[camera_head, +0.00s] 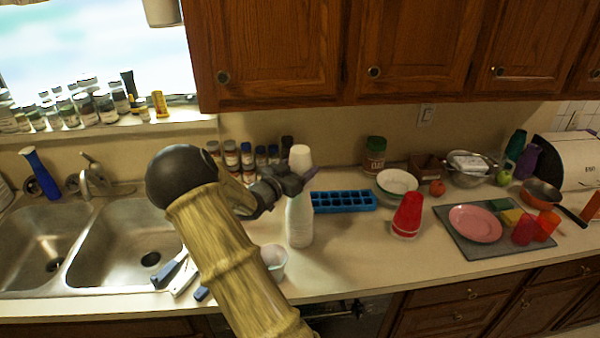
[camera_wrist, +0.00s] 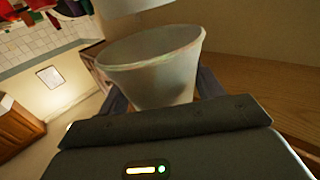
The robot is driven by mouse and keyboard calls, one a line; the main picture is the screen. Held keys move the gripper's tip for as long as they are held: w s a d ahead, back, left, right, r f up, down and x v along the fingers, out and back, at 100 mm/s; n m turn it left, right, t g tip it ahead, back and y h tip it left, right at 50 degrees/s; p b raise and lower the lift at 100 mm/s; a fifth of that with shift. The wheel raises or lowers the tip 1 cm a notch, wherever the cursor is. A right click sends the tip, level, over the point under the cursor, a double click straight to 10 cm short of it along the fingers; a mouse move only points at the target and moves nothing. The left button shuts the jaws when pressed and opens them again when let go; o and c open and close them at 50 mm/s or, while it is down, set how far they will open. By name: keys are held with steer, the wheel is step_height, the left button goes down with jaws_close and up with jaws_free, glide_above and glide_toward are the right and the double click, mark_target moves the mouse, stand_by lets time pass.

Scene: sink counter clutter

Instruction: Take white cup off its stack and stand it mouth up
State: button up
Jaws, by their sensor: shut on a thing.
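The white cup (camera_head: 300,158) is in my gripper (camera_head: 294,182), above a white stack (camera_head: 299,222) on the counter. In the head view the cup narrows toward its top, so it is mouth down. In the wrist view the cup (camera_wrist: 155,80) sits between my fingers, its wide rim away from the palm. A gap shows between that rim and a pale surface beyond it, which looks like the stack's top (camera_wrist: 135,5). My gripper hides the space between cup and stack in the head view.
A blue ice tray (camera_head: 343,201) lies right of the stack, then a red cup stack (camera_head: 408,213) standing mouth down. A small pale bowl (camera_head: 274,259) is near the front edge. Bare counter (camera_head: 350,250) lies in front of the tray. The sink (camera_head: 125,235) is left.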

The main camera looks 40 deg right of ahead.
mark_target(299, 149)
stand_by(0.4)
steer(key=shift+r+p, duration=3.05)
steer(key=shift+r, duration=1.25)
steer(key=shift+w+f, duration=0.1)
